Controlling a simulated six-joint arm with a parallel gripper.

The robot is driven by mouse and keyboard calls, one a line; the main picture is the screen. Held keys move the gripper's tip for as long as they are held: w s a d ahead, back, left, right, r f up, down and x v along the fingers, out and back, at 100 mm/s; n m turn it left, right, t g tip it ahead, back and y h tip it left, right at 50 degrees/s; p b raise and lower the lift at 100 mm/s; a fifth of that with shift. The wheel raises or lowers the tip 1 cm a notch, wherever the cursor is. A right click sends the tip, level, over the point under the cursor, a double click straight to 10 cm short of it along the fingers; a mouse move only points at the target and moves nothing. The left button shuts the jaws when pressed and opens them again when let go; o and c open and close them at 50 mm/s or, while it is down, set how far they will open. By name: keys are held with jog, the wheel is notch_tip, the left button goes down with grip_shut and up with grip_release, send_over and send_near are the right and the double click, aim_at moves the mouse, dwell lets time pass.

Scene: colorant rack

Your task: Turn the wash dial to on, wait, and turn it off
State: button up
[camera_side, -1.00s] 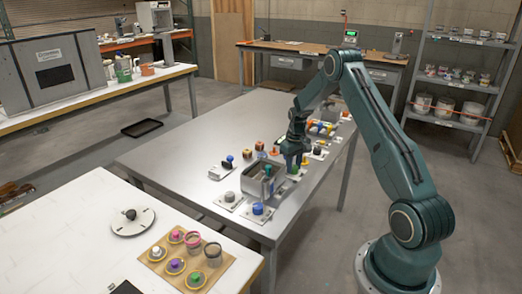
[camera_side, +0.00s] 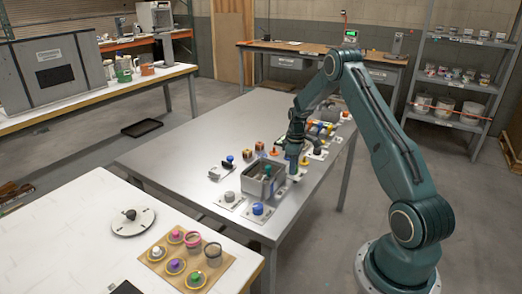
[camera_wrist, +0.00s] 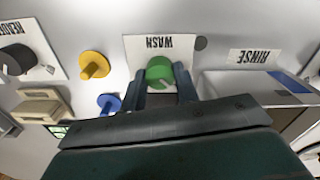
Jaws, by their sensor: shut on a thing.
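The green wash dial (camera_wrist: 160,70) stands on a white plate (camera_wrist: 135,47) whose WASH label reads upside down in the wrist view. A pale mark shows on the dial's near edge. My gripper (camera_wrist: 158,80) is shut on the dial, with one dark finger on each side of it. In the side view my gripper (camera_side: 294,160) is low over the grey metal table, behind the grey basin, and it hides most of the dial.
A yellow knob (camera_wrist: 93,65) and a blue knob (camera_wrist: 108,102) stand left of the dial. A black knob (camera_wrist: 17,60) is at far left.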

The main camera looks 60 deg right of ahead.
jog(key=o, duration=1)
jog(key=shift+c, duration=0.2)
jog(key=shift+r, duration=0.1)
notch_tip(320, 180, up, 14)
jog(key=shift+f, duration=0.2)
jog(key=shift+a+r, duration=0.1)
